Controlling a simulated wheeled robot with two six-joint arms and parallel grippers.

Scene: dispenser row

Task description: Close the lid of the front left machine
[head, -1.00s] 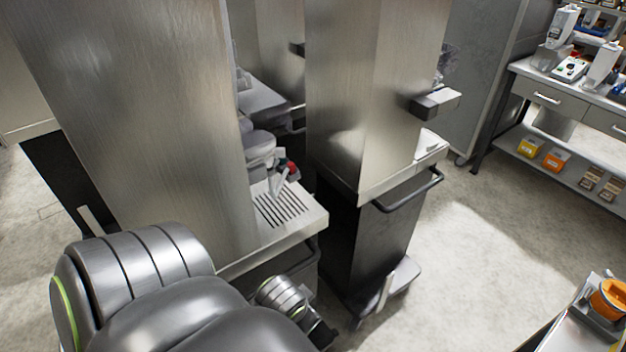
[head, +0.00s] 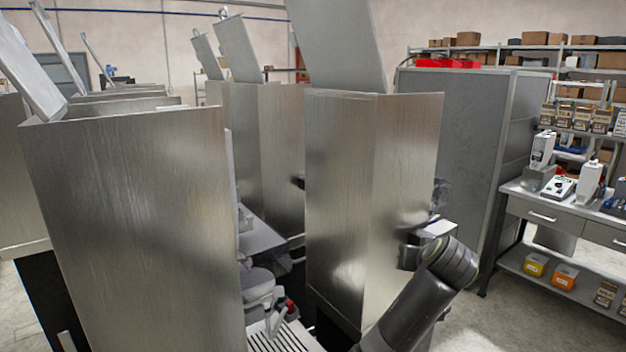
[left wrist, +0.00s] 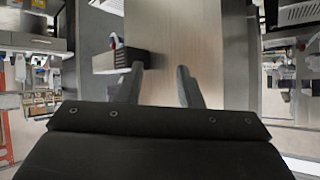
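The nearest machine on the left (head: 130,220) is a tall brushed-steel box with a drip tray at its lower right. A raised grey lid (head: 28,70) stands tilted up at its top left and appears to be its own, open. One of my arms rises at the lower right of the head view; its gripper cannot be made out there. In the left wrist view my left gripper (left wrist: 158,87) has its two fingers apart with nothing between them. A pale machine panel (left wrist: 175,40) lies beyond the fingers; I cannot tell which machine it belongs to.
A second steel machine (head: 335,190) stands to the right with its lid (head: 338,45) up. More machines with raised lids (head: 236,48) stand behind. A grey cabinet (head: 470,130) and a workbench (head: 560,205) are at the right. Some floor is clear before the bench.

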